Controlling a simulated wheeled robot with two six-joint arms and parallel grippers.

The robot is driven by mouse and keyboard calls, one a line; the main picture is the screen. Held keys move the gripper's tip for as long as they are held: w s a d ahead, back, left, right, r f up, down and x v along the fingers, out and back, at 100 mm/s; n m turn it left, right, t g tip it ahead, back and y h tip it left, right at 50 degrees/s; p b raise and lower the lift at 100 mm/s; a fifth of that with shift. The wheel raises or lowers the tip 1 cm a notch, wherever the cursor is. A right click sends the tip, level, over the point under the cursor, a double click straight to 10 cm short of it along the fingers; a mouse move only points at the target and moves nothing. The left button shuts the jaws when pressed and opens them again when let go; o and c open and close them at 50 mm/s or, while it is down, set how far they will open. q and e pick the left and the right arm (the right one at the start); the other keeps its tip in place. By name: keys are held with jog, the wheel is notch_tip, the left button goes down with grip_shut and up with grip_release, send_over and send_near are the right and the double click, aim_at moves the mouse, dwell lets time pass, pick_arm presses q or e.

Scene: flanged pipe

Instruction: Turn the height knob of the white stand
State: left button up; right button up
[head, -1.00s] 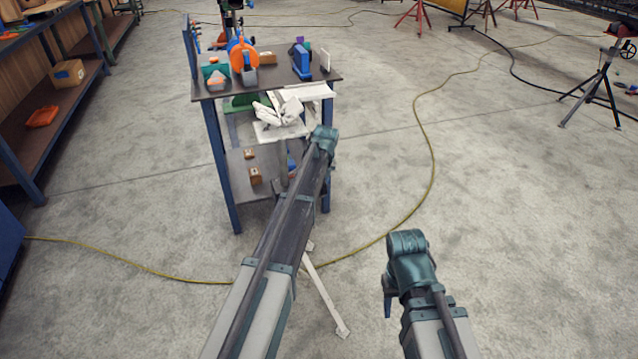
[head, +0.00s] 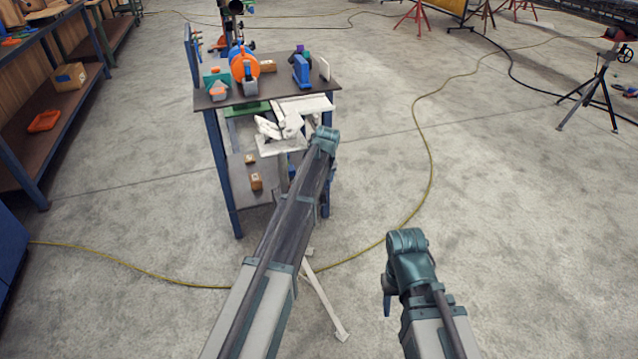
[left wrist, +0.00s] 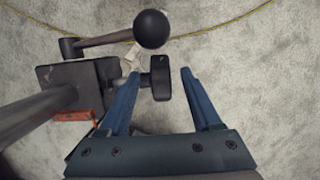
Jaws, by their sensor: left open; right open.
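The white stand shows in the head view, with its pale top part (head: 280,130) beside the cart and a white leg (head: 325,305) on the floor. My left arm hides much of the rest. In the left wrist view, a dark flat knob (left wrist: 161,78) on a short stem sticks out from a dark block on a grey post. My left gripper (left wrist: 160,72) is open, its blue fingers on either side of the knob in the picture; I cannot tell the depth or any touch. My right gripper (head: 387,303) is partly hidden under its arm, away from the stand.
A ball-ended crank handle (left wrist: 152,30) reaches across just above the knob in the left wrist view. A blue-legged cart (head: 270,92) with tools stands behind the stand. A yellow cable (head: 130,263) crosses the floor.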

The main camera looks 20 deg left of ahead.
aim_at(322, 194)
pick_arm(q)
jog(key=p+v, duration=0.7)
jog(key=v, duration=0.2)
jog(key=shift+s+d, duration=0.15)
